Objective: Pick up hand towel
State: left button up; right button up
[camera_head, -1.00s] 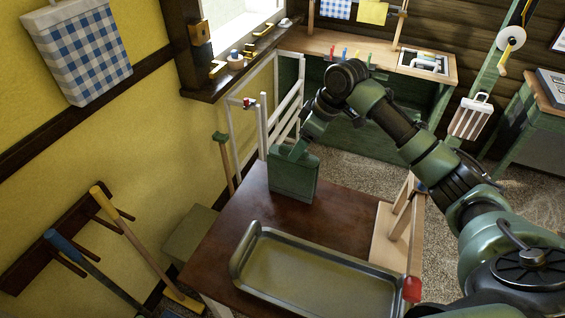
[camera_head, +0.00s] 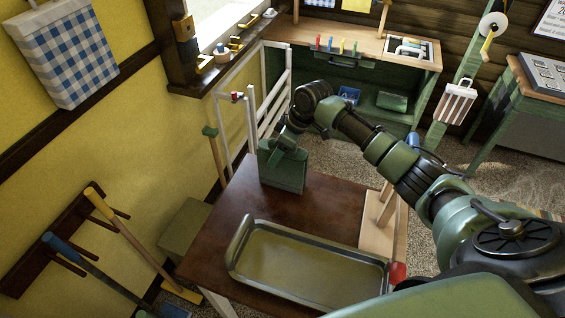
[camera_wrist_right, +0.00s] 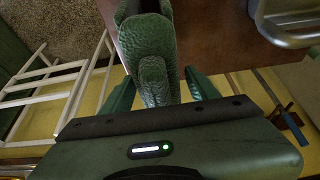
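A green textured, folded thing, probably the hand towel (camera_wrist_right: 150,50), shows in the right wrist view in front of the brown table (camera_wrist_right: 222,88). The fingers of my right gripper (camera_wrist_right: 160,85) stand apart on its two sides, close to it. I cannot tell whether they press on it. In the head view my right gripper (camera_head: 283,168) points down at the far left part of the table (camera_head: 285,208), and its green body hides the fingers and the towel. My left gripper is not in view.
A metal tray (camera_head: 240,245) lies on the table's near side, with a wooden stand (camera_head: 378,235) right of it. A white rack (camera_head: 250,125) stands close behind my right gripper. A checked bag (camera_head: 75,65) and tools (camera_head: 120,230) hang on the yellow wall.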

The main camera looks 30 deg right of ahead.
grip_shut()
